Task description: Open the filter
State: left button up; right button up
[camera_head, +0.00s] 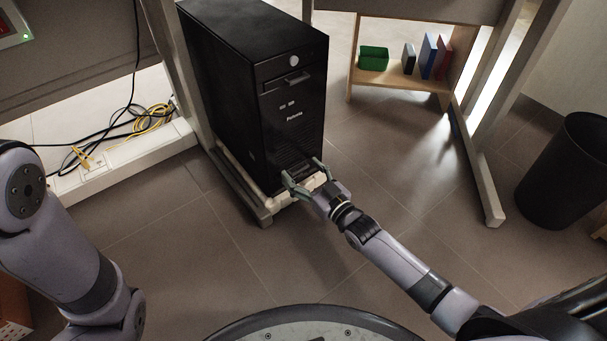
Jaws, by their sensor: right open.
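A black computer tower (225,75) stands upright on a low pale stand (245,200) on the floor. Its front has a round button, a drive slot and, low down, a ribbed area that looks like the filter (293,158). My right gripper (304,171) is open at the lower front of the tower. Its two fingers spread on either side of the bottom of the front. I cannot tell whether they touch it. Part of the lower front is hidden behind the fingers. My left arm shows at the left, but its gripper is out of view.
Black and yellow cables (135,125) lie on a white power strip at the left. Desk legs flank the tower. A wooden shelf (400,83) with a green box and books is behind. A black bin (563,175) stands at the right.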

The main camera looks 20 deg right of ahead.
jog(key=shift+c, duration=0.5)
grip_shut()
dwell(0.3)
